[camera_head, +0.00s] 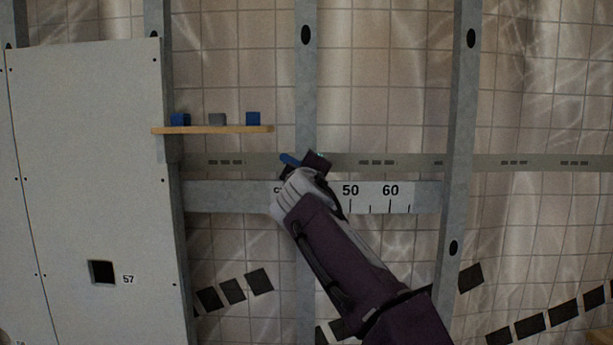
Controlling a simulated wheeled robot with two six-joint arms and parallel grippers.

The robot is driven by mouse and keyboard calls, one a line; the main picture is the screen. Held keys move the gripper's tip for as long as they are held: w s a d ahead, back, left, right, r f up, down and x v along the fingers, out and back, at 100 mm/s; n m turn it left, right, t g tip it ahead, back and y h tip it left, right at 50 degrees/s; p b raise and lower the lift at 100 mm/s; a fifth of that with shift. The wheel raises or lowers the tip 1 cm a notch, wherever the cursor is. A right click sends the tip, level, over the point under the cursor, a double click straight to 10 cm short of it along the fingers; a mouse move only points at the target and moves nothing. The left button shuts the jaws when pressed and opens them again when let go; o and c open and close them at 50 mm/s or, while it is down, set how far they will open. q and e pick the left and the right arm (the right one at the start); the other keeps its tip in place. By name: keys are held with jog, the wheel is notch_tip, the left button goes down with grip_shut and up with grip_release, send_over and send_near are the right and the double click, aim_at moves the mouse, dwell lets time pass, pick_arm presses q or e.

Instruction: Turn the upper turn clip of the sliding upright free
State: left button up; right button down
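The sliding upright seems to be the grey metal upright (306,75) in the middle, crossing behind the horizontal rail with a number scale (400,196). A blue piece (289,159), apparently the upper turn clip, shows at the upright just above that rail. My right gripper (312,161) comes in from the lower right and is at the blue piece. Its dark fingers and pale wrist hide most of the clip and part of the upright and scale. I cannot tell whether the fingers are closed on the clip. My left gripper is not in view.
A large grey panel (85,190) with a square cutout (102,272) fills the left. Another upright (459,130) stands at right. A tiled wall lies behind.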

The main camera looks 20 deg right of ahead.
dwell(0.5)
jog(key=c, duration=1.1)
grip_release()
jog(key=b+v, duration=0.2)
jog(key=v, duration=0.7)
